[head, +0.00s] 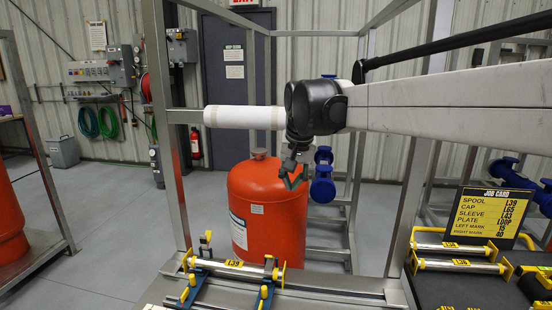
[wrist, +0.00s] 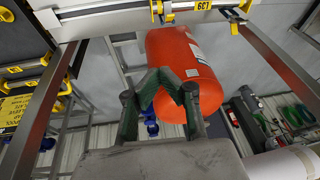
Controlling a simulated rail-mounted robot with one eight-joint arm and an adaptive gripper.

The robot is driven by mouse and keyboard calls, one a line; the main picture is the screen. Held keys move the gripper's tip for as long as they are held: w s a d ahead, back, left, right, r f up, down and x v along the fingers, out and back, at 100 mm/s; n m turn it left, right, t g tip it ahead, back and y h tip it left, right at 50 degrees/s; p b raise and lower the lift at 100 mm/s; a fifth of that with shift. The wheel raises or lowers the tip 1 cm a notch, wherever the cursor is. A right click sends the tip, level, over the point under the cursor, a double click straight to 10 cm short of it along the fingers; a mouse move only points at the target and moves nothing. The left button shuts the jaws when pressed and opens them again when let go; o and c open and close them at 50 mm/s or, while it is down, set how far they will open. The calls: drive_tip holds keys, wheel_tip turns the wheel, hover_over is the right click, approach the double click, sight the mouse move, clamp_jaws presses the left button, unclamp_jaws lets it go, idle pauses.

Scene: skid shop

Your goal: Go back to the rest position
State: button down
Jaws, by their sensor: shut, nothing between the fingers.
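My gripper (head: 293,180) hangs below my dark wrist in the middle of the head view, in front of the orange tank and above the fixture. In the wrist view the two dark green fingers of my gripper (wrist: 163,78) meet at their tips, with nothing between them. The orange tank (head: 266,212) stands behind the gripper, and it also shows past the fingers in the wrist view (wrist: 180,52). A metal spool (head: 228,267) with a yellow L39 tag lies in the blue and yellow clamps, apart from the gripper.
A metal frame (head: 163,120) with uprights surrounds the work area. On the right stand a black job card (head: 486,216) and a rack of tagged spools (head: 455,265). Blue flanged pipes (head: 322,180) stand near my gripper. Grey floor (head: 110,215) is open at left.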

drive_tip(key=s+d+f+t+b, duration=0.1)
drive_tip(key=s+d+f, duration=0.1)
drive_tip(key=s+d, duration=0.45)
drive_tip(key=s+d+f+t+b, duration=0.15)
drive_tip(key=s+d, duration=0.25)
drive_tip(key=s, duration=0.6)
drive_tip(key=s+d+f, duration=0.2)
drive_tip(key=s+f, duration=0.3)
drive_tip(key=s, duration=0.2)
drive_tip(key=s+d+f+n, duration=0.1)
drive_tip(key=s+d+f, duration=0.2)
drive_tip(key=s+f, duration=0.3)
drive_tip(key=shift+s+d+f+t+h+b, duration=0.25)
drive_tip(key=shift+s+t+h+b, duration=0.2)
drive_tip(key=shift+s, duration=0.55)
